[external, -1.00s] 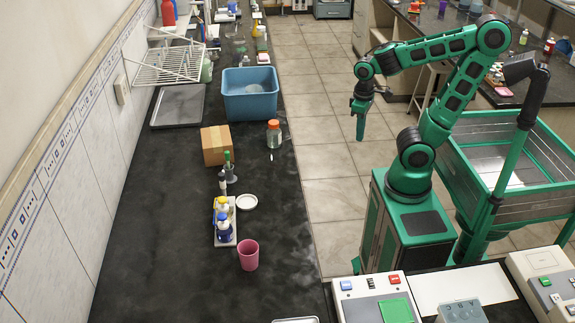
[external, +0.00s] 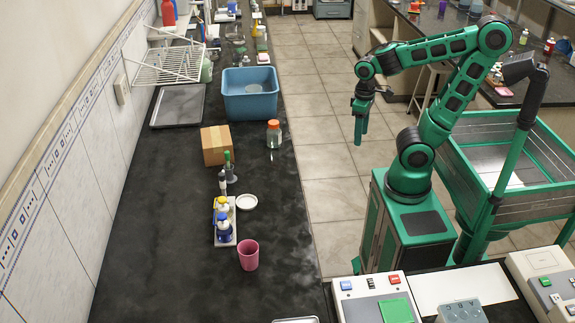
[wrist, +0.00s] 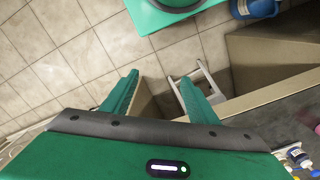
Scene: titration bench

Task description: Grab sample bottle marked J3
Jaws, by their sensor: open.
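My gripper (external: 361,136) hangs over the tiled floor, right of the dark bench and well apart from it. In the wrist view my gripper (wrist: 158,92) has its two green fingers spread with nothing between them. A small white rack (external: 233,232) on the bench holds small bottles, among them a yellow-capped bottle (external: 222,204) and a blue bottle (external: 223,228). Part of this group, with a white-and-blue bottle (wrist: 299,157), shows at the wrist view's lower right edge. A clear jar with an orange lid (external: 273,134) stands farther back. No J3 mark is readable on any bottle.
A pink cup (external: 249,256) and a white dish (external: 246,202) stand close to the rack. Behind are a cardboard box (external: 216,146), a blue tub (external: 250,94) and a wire drying rack (external: 165,66). The bench's front left is clear.

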